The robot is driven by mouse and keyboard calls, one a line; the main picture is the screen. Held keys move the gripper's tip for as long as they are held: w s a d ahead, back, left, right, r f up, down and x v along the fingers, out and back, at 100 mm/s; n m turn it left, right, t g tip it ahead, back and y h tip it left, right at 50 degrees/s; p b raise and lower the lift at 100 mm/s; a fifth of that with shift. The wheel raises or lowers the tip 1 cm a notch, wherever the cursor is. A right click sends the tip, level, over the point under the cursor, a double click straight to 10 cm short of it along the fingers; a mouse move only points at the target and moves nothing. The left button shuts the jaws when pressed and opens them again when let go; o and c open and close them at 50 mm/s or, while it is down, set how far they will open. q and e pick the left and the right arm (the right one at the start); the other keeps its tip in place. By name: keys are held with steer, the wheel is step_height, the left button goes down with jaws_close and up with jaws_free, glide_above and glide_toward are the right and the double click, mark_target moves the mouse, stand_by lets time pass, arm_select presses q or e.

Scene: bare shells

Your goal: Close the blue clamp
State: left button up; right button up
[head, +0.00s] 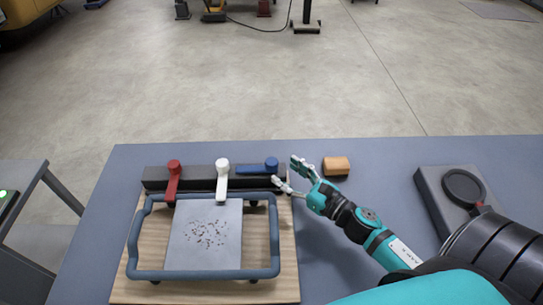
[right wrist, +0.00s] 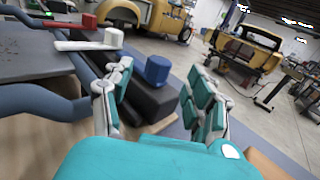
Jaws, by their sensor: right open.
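The blue clamp (head: 257,168) sits at the right end of a dark bar (head: 205,183), its lever lying along the bar with the round knob at the right. The red clamp (head: 172,182) and white clamp (head: 222,181) have levers pointing toward me, over the frame's edge. My right gripper (head: 284,173) is open and empty at the bar's right end, just right of the blue knob. My left gripper is out of view.
A blue-grey frame (head: 278,240) surrounds a speckled grey sheet (head: 190,257) on a wooden board (head: 290,285). An orange-brown block (head: 336,166) lies right of the gripper. A grey block with a dark round part (head: 434,190) is farther right. The table (head: 400,152) is clear behind.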

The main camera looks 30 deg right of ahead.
mark_target(276, 164)
steer(key=p+x, duration=0.1)
steer(key=x, duration=0.3)
steer(key=shift+w+r, duration=0.15)
steer(key=shift+w, duration=0.15)
steer(key=shift+w+a, duration=0.25)
steer(key=shift+w, duration=0.4)
steer(key=shift+a, duration=0.1)
steer(key=c, duration=1.1)
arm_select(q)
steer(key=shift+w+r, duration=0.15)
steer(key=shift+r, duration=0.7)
arm_select(e)
jaws_close()
steer(key=shift+w, duration=0.1)
